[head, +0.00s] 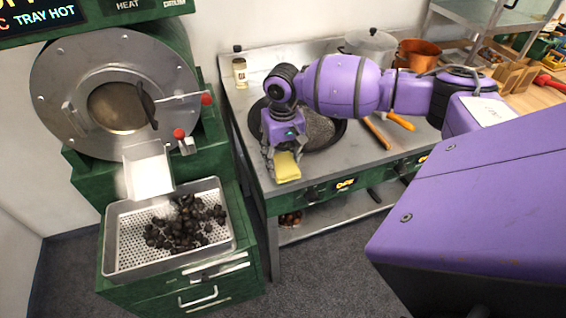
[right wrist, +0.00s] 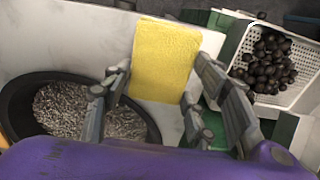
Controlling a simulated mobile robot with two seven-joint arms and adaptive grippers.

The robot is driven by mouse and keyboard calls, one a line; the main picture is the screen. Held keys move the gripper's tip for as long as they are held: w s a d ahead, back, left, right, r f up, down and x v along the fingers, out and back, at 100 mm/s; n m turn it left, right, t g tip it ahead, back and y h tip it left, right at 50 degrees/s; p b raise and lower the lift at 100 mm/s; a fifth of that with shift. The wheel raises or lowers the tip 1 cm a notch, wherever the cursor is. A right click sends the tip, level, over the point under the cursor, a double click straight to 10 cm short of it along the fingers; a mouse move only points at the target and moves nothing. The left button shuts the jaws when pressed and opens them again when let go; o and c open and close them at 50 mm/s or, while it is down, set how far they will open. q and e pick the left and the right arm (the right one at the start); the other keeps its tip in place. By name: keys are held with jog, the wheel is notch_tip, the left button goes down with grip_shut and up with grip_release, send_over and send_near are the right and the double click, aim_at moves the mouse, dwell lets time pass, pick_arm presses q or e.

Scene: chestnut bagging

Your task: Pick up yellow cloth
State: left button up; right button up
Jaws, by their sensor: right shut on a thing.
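The yellow cloth (head: 287,167) is a small folded pad at the front left of the steel counter in the head view. My right gripper (head: 284,152) is over it and shut on it. In the right wrist view the cloth (right wrist: 163,62) sits between the two fingers of the gripper (right wrist: 155,95). I cannot tell whether the cloth still touches the counter. My left gripper is in neither view.
A dark pan of grey grains (head: 325,132) lies close behind my right gripper. A green roaster with a perforated tray (head: 118,255) of dark chestnuts stands at left. An orange-handled tool (head: 400,121), a steel pot (head: 370,45) and a copper pot (head: 420,52) are on the counter.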

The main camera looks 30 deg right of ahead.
jog(key=s+a+r, duration=0.1)
jog(key=r, duration=0.1)
jog(key=s+r, duration=0.1)
jog(key=r, duration=0.2)
jog(key=s+a+r+p, duration=0.1)
jog(key=s+r, duration=0.1)
jog(key=shift+a+r, duration=0.15)
jog(key=shift+a, duration=0.2)
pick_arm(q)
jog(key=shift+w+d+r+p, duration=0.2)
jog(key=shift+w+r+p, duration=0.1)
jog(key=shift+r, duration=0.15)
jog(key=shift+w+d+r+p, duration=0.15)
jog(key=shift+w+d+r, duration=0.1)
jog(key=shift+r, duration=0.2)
pick_arm(e)
jog(key=s+a+r, duration=0.3)
jog(key=s+a, duration=0.2)
jog(key=s, duration=0.3)
jog(key=shift+r, duration=0.35)
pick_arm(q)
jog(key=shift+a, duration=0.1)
pick_arm(e)
jog(key=shift+w, duration=0.1)
